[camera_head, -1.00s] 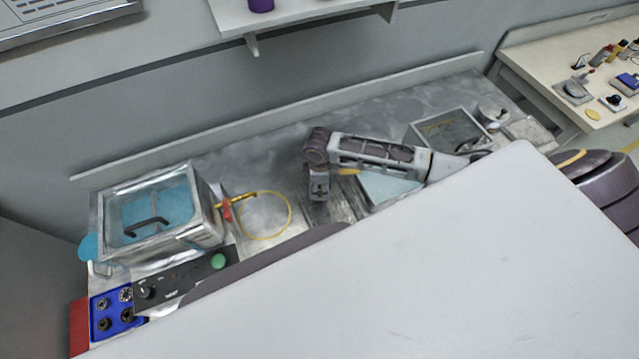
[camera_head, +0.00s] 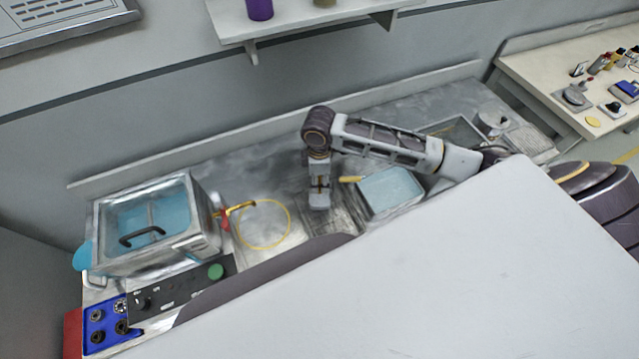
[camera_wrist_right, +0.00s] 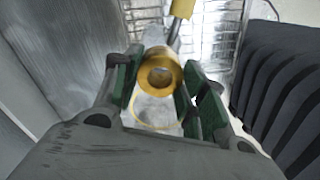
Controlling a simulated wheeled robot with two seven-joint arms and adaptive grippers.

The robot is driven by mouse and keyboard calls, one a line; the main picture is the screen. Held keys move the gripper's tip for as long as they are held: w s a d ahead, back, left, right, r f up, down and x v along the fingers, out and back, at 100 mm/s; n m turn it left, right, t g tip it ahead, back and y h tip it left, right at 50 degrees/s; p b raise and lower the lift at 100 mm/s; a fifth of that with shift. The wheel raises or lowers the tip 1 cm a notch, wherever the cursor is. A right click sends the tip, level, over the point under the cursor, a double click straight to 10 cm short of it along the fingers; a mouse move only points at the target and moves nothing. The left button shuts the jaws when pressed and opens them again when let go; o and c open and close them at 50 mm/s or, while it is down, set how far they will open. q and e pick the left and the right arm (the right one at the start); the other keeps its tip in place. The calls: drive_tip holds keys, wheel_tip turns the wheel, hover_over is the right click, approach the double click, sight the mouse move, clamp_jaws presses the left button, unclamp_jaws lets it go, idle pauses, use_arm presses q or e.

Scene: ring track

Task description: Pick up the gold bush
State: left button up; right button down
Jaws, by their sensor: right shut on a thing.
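The gold bush (camera_wrist_right: 162,74) is a short yellow-gold ring with a round hole. In the right wrist view it sits between the green-padded fingers of my right gripper (camera_wrist_right: 162,88), which is shut on it. In the head view my right gripper (camera_head: 319,200) points down over the ribbed metal area of the bench. The bush cannot be clearly made out there. My left gripper is not in view.
A metal bath with a clear lid (camera_head: 205,240) stands at the left, by a yellow hose loop (camera_head: 264,246). A pale blue tray (camera_head: 390,190) with a yellow handle lies right of my gripper. A wall shelf (camera_head: 300,18) is above.

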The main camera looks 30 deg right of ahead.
drive_tip(key=shift+r, duration=0.2)
drive_tip(key=shift+w, duration=0.15)
idle(0.4)
